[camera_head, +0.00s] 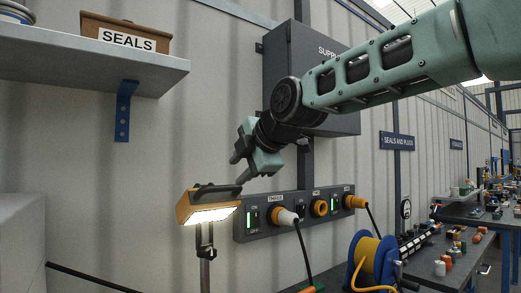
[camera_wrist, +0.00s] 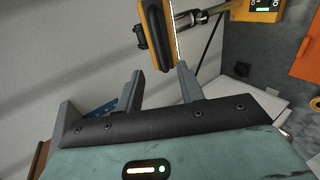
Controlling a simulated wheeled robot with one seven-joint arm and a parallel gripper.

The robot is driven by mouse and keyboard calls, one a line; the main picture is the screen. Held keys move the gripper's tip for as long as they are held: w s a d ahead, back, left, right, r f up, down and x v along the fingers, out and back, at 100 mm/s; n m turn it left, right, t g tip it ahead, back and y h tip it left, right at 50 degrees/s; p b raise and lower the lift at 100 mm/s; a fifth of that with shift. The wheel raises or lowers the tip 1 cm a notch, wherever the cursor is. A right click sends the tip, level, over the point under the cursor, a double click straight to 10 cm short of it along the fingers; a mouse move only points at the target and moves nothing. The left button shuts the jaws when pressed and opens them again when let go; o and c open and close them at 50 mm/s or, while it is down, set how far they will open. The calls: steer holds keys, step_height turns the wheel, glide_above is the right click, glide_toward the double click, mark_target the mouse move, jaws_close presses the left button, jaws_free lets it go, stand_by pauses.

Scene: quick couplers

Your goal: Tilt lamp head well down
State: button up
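The lamp head (camera_head: 203,208) is a small orange box with a lit white face turned mostly downward and a dark bar handle (camera_head: 218,191) along its top. It sits on a thin upright stand (camera_head: 205,262). My gripper (camera_head: 238,168) is just above and to the right of the lamp head, fingers pointing down and left. In the wrist view the fingers (camera_wrist: 160,84) are spread with nothing between them. The lamp head (camera_wrist: 152,32) shows beyond the tips, its near end close to the right finger. I cannot tell whether they touch.
A grey socket panel (camera_head: 265,203) with plugs and cables is on the wall right of the lamp. A shelf (camera_head: 90,70) with a SEALS box (camera_head: 125,37) juts out at upper left. A grey cabinet (camera_head: 320,60) hangs behind my arm. A blue cable reel (camera_head: 372,258) stands lower right.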

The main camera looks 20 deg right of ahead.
steer(key=b+v, duration=0.4)
steer(key=v, duration=0.5)
steer(key=shift+b, duration=0.35)
steer(key=s+a+f+m+g+p, duration=0.35)
steer(key=a+f, duration=0.25)
steer(key=f, duration=0.5)
steer(key=s+a+f+m+g+p, duration=0.25)
steer(key=s+a+f, duration=0.2)
steer(key=f, duration=0.55)
steer(key=s+d+f+m+g+h+p, duration=0.1)
steer(key=s+f+m+g, duration=0.4)
steer(key=s+f, duration=1)
steer(key=shift+s+m+g+h+p, duration=0.3)
steer(key=shift+s+m+p, duration=0.35)
steer(key=shift+m, duration=0.15)
